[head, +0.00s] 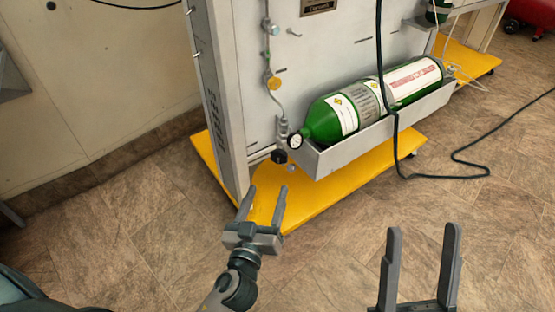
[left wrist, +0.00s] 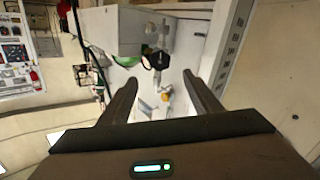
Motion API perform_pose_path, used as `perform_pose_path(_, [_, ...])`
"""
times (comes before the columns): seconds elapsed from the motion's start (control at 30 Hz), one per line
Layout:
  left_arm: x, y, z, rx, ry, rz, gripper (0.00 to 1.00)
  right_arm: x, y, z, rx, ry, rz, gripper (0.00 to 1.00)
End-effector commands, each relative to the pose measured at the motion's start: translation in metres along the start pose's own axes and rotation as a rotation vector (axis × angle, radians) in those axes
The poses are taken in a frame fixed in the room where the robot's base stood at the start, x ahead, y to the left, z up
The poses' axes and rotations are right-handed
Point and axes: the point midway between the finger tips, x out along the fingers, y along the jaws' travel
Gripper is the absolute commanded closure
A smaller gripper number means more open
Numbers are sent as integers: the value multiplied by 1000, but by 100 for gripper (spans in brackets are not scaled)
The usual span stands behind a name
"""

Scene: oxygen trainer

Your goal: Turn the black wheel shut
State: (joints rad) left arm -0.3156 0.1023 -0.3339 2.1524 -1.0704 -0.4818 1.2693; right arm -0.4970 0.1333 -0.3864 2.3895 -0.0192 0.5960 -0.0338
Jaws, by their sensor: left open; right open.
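The black wheel (head: 278,156) is small and dark, low on the grey panel, just left of the gauge and the green cylinder's neck. It also shows in the left wrist view as a black many-sided knob (left wrist: 157,60), beyond the fingertips and between them in the picture. My left gripper (head: 263,190) is open and empty, in front of and below the wheel in the head view, apart from it. The left fingers also show in the left wrist view (left wrist: 160,78). My right gripper (head: 422,230) is open and empty at the lower right, over the floor.
The green cylinder (head: 323,121) lies in a grey tray (head: 372,142). A round gauge (head: 295,141) is beside the wheel. A yellow fitting (head: 274,83) sits above. The grey upright (head: 218,100) stands left of the wheel, on a yellow base (head: 345,182). A black cable (head: 395,130) hangs in front.

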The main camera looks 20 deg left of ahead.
Motion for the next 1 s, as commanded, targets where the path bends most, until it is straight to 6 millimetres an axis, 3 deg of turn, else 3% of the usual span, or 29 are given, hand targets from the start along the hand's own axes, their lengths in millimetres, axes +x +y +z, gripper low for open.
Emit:
perform_pose_path(0.6, [95, 0, 0, 4, 1, 0, 42, -6, -4, 6, 12, -42, 1, 42])
perform_pose_path(0.8, [116, 0, 0, 2, 0, 1, 42, -5, -2, 4, 6, -31, 0, 42])
perform_pose_path(1.0, [124, 0, 0, 2, 0, 0, 42, -3, -1, 3, 2, -21, -1, 42])
